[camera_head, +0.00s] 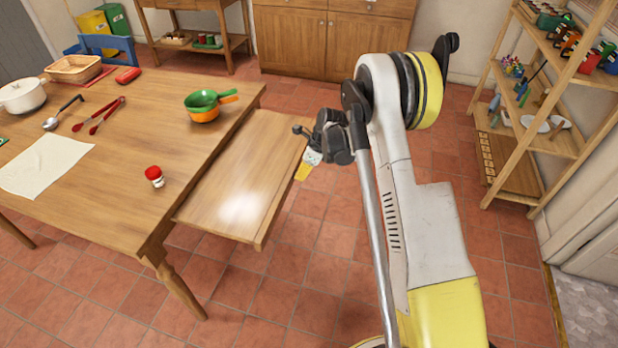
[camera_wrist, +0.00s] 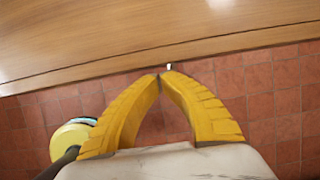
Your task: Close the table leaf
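The table leaf (camera_head: 235,190) is a flat wooden board. It sticks out to the right from the side of the wooden table (camera_head: 110,185), a little below the tabletop. My gripper (camera_head: 300,174) is beside the outer right edge of the leaf, with its yellow fingers partly hidden by the wrist. In the wrist view, the leaf (camera_wrist: 150,45) fills the top. My yellow fingers (camera_wrist: 162,77) meet at their tips just short of its edge, holding nothing visible. A tiny pale spot shows on the edge ahead of the tips. I cannot tell whether they touch the leaf.
On the table are green and orange bowls (camera_head: 205,105), a red-capped jar (camera_head: 154,176), red tongs (camera_head: 98,116), a ladle (camera_head: 62,113), a white cloth (camera_head: 45,166) and a white pot (camera_head: 22,95). A wooden shelf (camera_head: 550,90) stands at right. Tiled floor is open around the leaf.

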